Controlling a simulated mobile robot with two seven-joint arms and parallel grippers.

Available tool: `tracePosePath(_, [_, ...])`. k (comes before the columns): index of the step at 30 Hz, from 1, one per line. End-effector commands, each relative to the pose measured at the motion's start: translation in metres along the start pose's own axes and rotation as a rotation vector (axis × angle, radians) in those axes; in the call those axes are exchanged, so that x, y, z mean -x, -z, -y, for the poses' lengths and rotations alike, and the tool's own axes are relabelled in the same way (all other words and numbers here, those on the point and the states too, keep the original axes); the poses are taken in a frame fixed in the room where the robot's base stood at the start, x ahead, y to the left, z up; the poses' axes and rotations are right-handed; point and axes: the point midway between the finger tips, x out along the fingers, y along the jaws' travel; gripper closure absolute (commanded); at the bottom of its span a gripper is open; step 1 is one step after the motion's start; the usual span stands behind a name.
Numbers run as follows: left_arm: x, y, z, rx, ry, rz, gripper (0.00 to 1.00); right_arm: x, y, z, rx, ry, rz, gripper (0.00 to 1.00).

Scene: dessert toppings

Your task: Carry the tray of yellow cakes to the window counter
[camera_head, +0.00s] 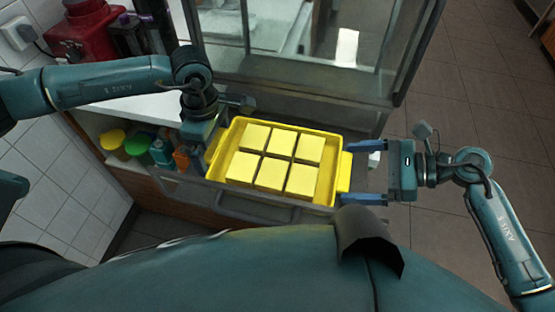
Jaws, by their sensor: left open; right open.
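The yellow tray (325,189) holds several square yellow cakes (273,157) in two rows. It lies level on the grey counter in front of my body. My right gripper (360,186) is open at the tray's right end, with its two blue fingers spread on either side of the raised right handle. My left gripper (207,150) points down at the tray's left end and is open. Its wrist hides part of its fingers and the left handle, so I cannot tell whether it touches the tray.
A glass-sided case (310,50) stands behind the tray. Several small containers, including one with a yellow lid (112,139) and one with a green lid (138,144), stand left of the tray. A red machine (92,30) is at the back left. Tiled floor (470,75) is clear on the right.

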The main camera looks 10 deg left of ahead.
Motion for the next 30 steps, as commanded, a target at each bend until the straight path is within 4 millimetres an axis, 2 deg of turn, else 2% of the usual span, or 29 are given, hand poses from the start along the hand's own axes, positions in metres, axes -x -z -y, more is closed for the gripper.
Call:
tracePosePath(4, [0.0, -0.0001, 0.0001, 0.0, 0.0, 0.0, 0.0, 0.0002, 0.0, 0.0001, 0.0, 0.0, 0.0, 0.0])
tracePosePath(26, [0.0006, -0.0001, 0.0001, 0.0, 0.0, 0.001, 0.6, 0.0008, 0.0001, 0.0002, 0.001, 0.001, 0.0, 0.6])
tracePosePath(30, [0.0006, -0.0001, 0.0001, 0.0, 0.001, 0.001, 0.62, 0.0008, 0.0001, 0.0002, 0.001, 0.001, 0.0, 0.62])
